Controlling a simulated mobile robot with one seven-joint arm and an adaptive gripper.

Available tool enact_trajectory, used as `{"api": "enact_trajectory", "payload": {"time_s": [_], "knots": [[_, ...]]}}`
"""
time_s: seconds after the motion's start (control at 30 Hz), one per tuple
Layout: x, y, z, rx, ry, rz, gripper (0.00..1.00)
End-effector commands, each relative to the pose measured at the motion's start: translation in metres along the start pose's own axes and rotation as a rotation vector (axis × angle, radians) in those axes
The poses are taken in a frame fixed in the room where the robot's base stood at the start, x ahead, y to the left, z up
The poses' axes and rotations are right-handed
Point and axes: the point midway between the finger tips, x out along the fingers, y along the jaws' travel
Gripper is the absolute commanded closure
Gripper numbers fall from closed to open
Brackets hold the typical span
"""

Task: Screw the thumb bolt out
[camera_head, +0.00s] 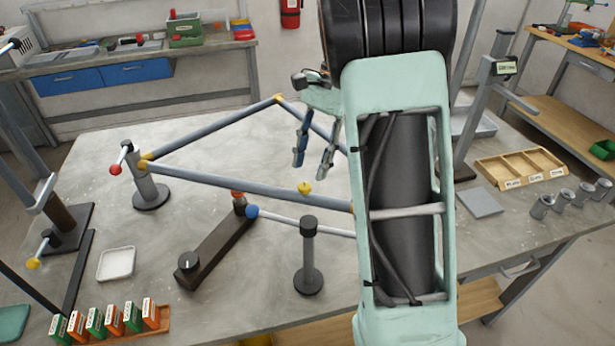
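A frame of grey-blue tubes (230,184) with yellow joints stands in the jig on the table. A small yellow knob (304,188), which looks like the thumb bolt, sits on top of the long front tube. My gripper (311,169) hangs above and beyond that tube, fingers pointing down. Its two fingers are apart with nothing visible between them. The fingertips appear a little above the yellow knob in the picture and apart from it; the exact distance is hard to tell. My arm hides the right end of the frame.
A post with a red-ended lever (150,189) holds the frame's left corner. A dark bar with a knob (215,248) and a black-based post (309,262) stand in front. A white tray (117,263), small boxes (105,320) and a wooden divided tray (520,167) lie around the table.

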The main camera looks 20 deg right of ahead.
Motion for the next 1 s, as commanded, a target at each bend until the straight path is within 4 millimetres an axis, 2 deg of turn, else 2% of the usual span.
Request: {"api": "enact_trajectory", "payload": {"time_s": [0.1, 0.23, 0.6, 0.93, 1.0], "knots": [[0.019, 0.0, 0.001, -0.002, -0.001, 0.002, 0.62], [0.031, 0.0, 0.0, -0.002, 0.0, 0.001, 0.62], [0.036, 0.0, 0.0, -0.002, 0.001, 0.0, 0.62], [0.036, 0.0, 0.0, -0.002, 0.001, 0.0, 0.98], [0.036, 0.0, 0.0, -0.002, 0.001, 0.0, 1.0]]}}
